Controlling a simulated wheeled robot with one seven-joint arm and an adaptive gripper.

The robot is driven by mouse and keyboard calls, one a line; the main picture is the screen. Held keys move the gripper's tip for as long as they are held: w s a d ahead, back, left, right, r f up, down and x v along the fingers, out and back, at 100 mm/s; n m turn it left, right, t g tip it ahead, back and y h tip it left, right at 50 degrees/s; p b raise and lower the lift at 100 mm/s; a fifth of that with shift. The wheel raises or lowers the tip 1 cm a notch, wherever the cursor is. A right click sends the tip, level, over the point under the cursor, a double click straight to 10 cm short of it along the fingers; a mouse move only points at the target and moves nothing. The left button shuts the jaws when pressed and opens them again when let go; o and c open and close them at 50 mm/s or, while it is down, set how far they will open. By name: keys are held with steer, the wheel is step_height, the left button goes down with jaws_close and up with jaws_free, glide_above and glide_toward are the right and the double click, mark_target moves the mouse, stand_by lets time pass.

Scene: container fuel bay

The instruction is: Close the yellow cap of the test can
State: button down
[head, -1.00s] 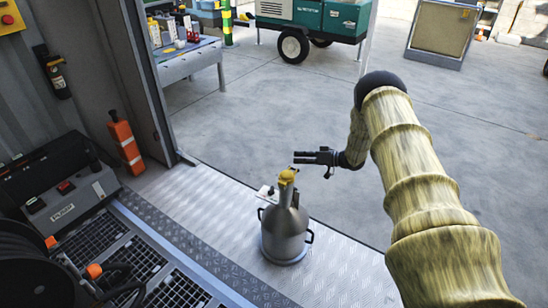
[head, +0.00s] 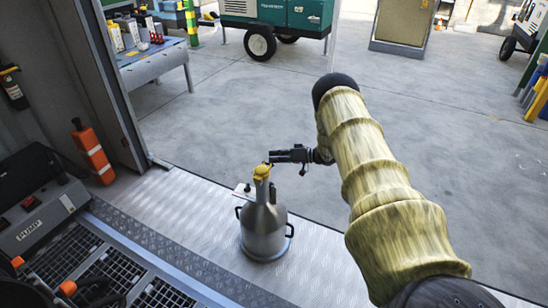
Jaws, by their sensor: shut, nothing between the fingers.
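The test can (head: 264,230) is a grey metal can with a narrow neck and side handles, upright on the metal plate floor in the head view. Its yellow cap (head: 262,173) is at the top of the neck; I cannot tell whether it is fully closed. My gripper (head: 270,158) is shut and empty, reaching in from the right. Its fingertips are at the upper right edge of the cap. I cannot tell whether they touch it.
A pump unit (head: 45,215) and floor grating (head: 70,255) lie at the left. An orange cylinder (head: 92,152) stands by the container wall. A workbench (head: 155,58) with bottles and a green trailer unit (head: 270,15) are at the back. The concrete floor (head: 440,150) beyond is clear.

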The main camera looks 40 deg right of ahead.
steer(key=s+d+r, duration=0.4)
steer(key=s+d, duration=0.1)
steer(key=d, duration=0.4)
steer(key=shift+s+d, duration=0.15)
steer(key=shift+d, duration=0.1)
